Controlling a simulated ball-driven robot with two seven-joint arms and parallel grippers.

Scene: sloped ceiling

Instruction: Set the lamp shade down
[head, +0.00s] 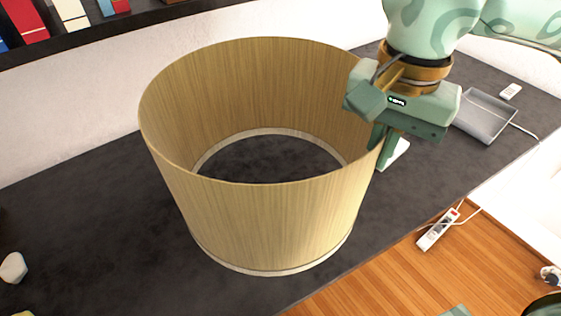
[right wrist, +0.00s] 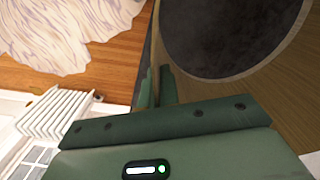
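The lamp shade (head: 270,228) is a wide, open wood-grain drum with a pale band inside its lower edge. It is upright over the dark tabletop (head: 85,240), which shows through its opening. I cannot tell whether its lower rim touches the table. My right gripper (head: 383,147) is at the right side of its upper rim, with the fingers closed on the wall. In the right wrist view, the shade (right wrist: 285,78) fills the upper right and its wall runs between the fingers (right wrist: 155,88). My left gripper is not in view.
A grey tray (head: 484,116) and a small white remote-like item (head: 511,91) lie to the right. A white object (head: 396,153) is partly hidden behind the gripper. A pale lump (head: 13,268) is at far left. A dark shelf with books (head: 70,12) is above. The table's front left is clear.

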